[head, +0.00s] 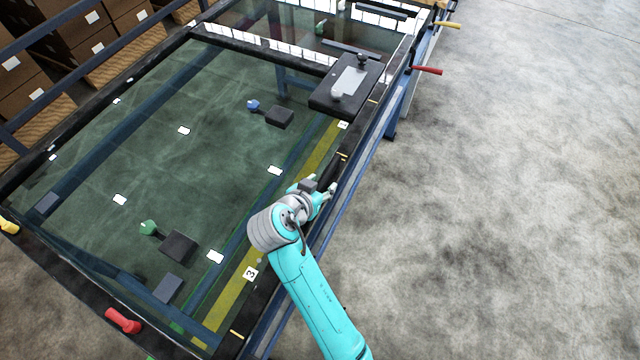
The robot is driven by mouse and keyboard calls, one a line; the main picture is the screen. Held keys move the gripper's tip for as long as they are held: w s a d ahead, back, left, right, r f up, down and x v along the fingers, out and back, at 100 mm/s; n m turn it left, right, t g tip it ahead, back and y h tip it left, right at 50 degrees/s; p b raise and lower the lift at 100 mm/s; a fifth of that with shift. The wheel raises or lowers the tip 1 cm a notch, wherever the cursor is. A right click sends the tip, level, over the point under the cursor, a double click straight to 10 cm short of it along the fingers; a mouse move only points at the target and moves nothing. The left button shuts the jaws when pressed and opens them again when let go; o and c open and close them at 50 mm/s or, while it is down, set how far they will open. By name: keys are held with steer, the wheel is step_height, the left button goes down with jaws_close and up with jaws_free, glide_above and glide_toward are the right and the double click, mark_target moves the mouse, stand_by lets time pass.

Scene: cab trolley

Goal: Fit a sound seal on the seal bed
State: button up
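My gripper (322,189) is over the dark right-hand rim (262,302) of the glass-topped trolley, beside the yellow strip (228,300). A dark elongated piece (331,172) shows at the fingertips, along the rim; it may be a seal, but I cannot tell whether the fingers grip it or it lies on the rim. My wrist hides part of the rim and strip. I cannot pick out the seal bed with certainty or judge a seal's soundness from here.
A black block with a grey plate and knobs (348,82) stands on the far right corner. Dark blocks with a blue knob (253,105) and a green knob (149,228) sit on the glass. Red (427,70) and yellow (446,25) handles stick out right. Floor at right is clear.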

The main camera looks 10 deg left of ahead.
steer(key=v, duration=1.2)
